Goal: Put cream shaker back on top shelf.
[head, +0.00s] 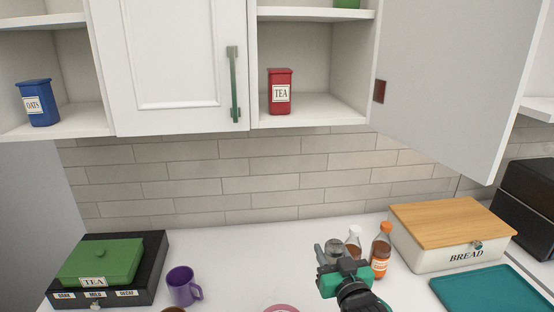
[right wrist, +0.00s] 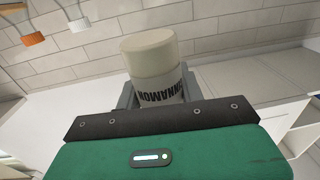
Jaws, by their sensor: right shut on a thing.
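My left gripper is not in view.
A red TEA canister (head: 280,92) stands on the lower shelf (head: 318,110). The open cupboard door (head: 450,80) hangs at right. An orange-capped bottle (head: 381,250), white-capped bottle (head: 353,243), bread box (head: 452,247) and purple mug (head: 183,286) stand on the counter (head: 235,265).

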